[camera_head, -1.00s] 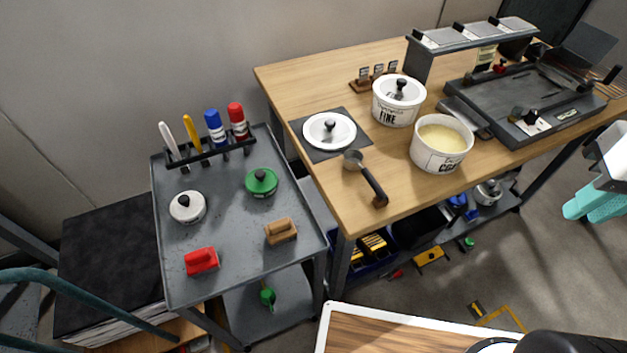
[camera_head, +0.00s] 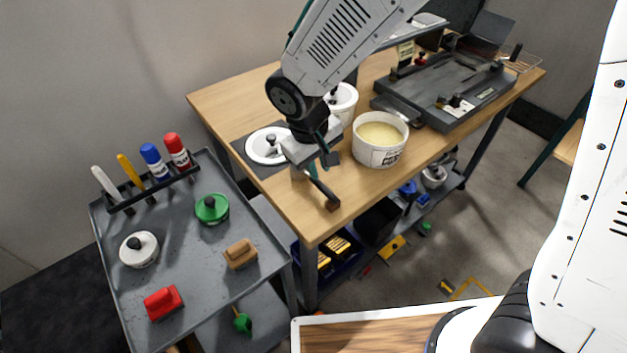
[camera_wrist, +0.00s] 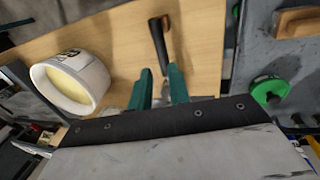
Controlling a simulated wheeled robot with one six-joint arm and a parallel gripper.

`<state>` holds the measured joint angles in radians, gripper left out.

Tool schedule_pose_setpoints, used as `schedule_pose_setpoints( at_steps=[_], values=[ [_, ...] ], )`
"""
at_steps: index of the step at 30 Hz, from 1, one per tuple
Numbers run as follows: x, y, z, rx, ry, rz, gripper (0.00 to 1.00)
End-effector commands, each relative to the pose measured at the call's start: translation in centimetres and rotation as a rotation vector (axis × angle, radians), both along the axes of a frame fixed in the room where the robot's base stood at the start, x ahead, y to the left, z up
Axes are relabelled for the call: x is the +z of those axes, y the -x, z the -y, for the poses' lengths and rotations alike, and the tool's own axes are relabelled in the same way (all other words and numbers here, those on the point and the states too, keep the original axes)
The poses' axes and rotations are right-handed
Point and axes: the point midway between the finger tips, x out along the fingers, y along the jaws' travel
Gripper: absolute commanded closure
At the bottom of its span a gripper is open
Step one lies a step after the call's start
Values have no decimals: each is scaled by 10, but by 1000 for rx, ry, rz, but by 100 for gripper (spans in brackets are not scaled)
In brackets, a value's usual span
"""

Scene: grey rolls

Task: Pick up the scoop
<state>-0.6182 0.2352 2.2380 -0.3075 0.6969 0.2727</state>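The scoop (camera_head: 321,187) lies on the wooden workbench near its front left corner. Its dark handle points toward the bench's front edge and ends in a brown tip; its bowl is hidden behind my gripper. My gripper (camera_head: 321,165) is over the scoop, with its teal fingers pointing down. In the wrist view the fingers (camera_wrist: 160,70) are apart, and the scoop's handle (camera_wrist: 159,42) shows between and beyond their tips. I cannot tell whether the fingers touch the scoop.
A white tub of yellow contents (camera_head: 379,134) stands right of my gripper. A white lid (camera_head: 262,147) lies on a dark mat to the left, and a lidded white pot (camera_head: 346,99) stands behind. A grey cart (camera_head: 190,255) with several items stands at left.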

Motion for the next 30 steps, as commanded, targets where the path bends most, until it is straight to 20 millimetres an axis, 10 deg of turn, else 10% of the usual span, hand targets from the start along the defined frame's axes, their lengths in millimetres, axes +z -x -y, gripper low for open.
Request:
schedule_pose_setpoints(
  at_steps=[18, 27, 30],
  values=[
    [-76, -7, 8, 7, 3, -2, 82],
    [-81, -8, 9, 9, 2, -1, 82],
    [-81, -8, 9, 9, 2, -1, 100]
  ],
)
